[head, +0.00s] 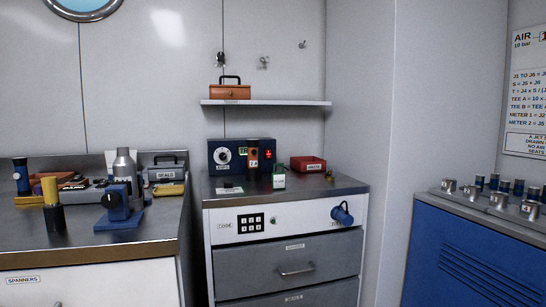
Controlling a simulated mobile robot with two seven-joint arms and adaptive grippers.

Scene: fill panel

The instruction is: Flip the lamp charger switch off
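A dark blue box (229,146), which looks like the lamp charger, stands at the back of the drawer cabinet's top. The switch's position is too small to read. An orange and black lamp-like item (253,154) stands at the charger's front and hides part of it. Neither of my grippers is in view.
A green labelled container (279,178) stands before the charger, with a red box (308,164) to the right. The cabinet (289,232) has a keypad (250,223) and a blue fitting (342,213). A shelf (265,102) hangs above. A cluttered bench (75,238) stands left.

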